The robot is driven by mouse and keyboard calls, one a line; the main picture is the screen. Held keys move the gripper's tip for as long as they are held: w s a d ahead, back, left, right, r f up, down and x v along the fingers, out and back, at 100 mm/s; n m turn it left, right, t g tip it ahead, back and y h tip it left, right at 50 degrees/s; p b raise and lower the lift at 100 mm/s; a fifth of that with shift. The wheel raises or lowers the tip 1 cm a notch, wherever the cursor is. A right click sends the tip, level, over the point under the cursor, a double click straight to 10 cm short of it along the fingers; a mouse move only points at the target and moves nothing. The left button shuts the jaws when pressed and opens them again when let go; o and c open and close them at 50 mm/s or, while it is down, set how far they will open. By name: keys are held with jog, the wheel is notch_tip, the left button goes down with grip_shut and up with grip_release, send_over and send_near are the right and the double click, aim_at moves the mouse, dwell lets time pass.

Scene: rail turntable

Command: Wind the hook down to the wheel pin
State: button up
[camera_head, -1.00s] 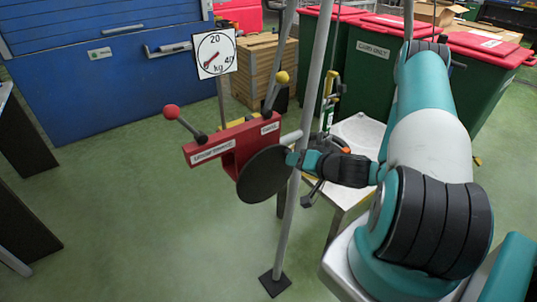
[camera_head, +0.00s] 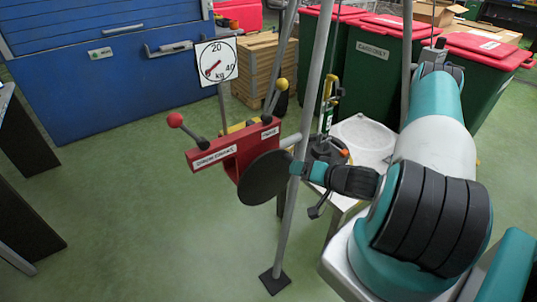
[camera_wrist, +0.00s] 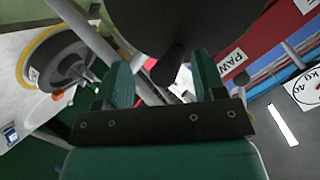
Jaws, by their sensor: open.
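The red winch (camera_head: 233,148) stands left of centre in the head view, with a dark round disc (camera_head: 265,178) on its near side. The yellow hook (camera_head: 328,92) appears to hang above the white table. A dark wheel (camera_head: 330,150) lies on that table; its yellow rim (camera_wrist: 28,58) shows in the wrist view. I cannot make out the pin for certain. My gripper (camera_head: 300,168) is at the disc's right edge. In the wrist view my gripper (camera_wrist: 163,82) is open, with a dark stub (camera_wrist: 170,66) from the disc in front of the gap; contact is unclear.
A red-knobbed lever (camera_head: 176,120) and a yellow-knobbed lever (camera_head: 281,84) rise from the winch. A kg dial (camera_head: 216,58) stands behind it. A grey post (camera_head: 305,130) stands close to my gripper. The white table (camera_head: 365,137) is behind my arm.

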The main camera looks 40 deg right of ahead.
jog(key=shift+s+a+p, duration=0.15)
jog(key=shift+s+p, duration=1.4)
jog(key=shift+s, duration=1.05)
